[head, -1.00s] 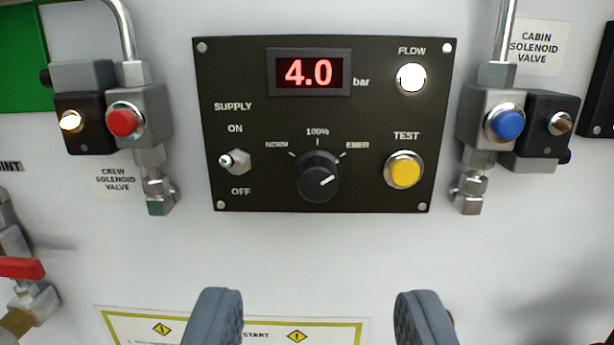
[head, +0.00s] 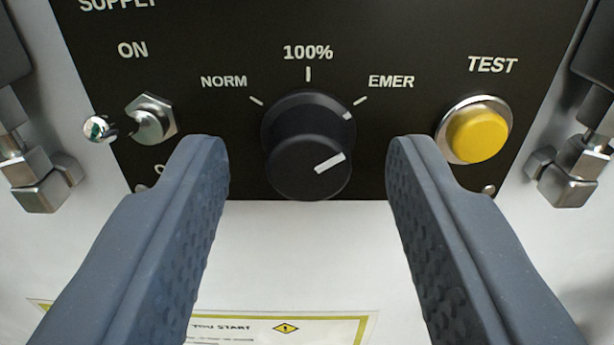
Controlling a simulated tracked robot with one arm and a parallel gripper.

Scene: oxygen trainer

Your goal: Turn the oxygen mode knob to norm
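The oxygen mode knob (head: 308,150) is a black round knob with a white pointer line, low on the black panel. Its pointer aims up and right, toward the EMER mark (head: 391,82). The NORM mark (head: 224,82) is at its upper left and the 100% mark (head: 308,52) is above it. My gripper (head: 308,165) is open, with one grey finger to the left of the knob and one to the right. Gaps show between both fingers and the knob, so nothing is held.
The supply toggle switch (head: 150,120) stands close to my left fingertip. The yellow TEST button (head: 477,133) is close to my right fingertip. Metal valve fittings are at the left (head: 40,178) and right (head: 572,168) edges. A yellow-edged notice (head: 280,326) lies below on the white wall.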

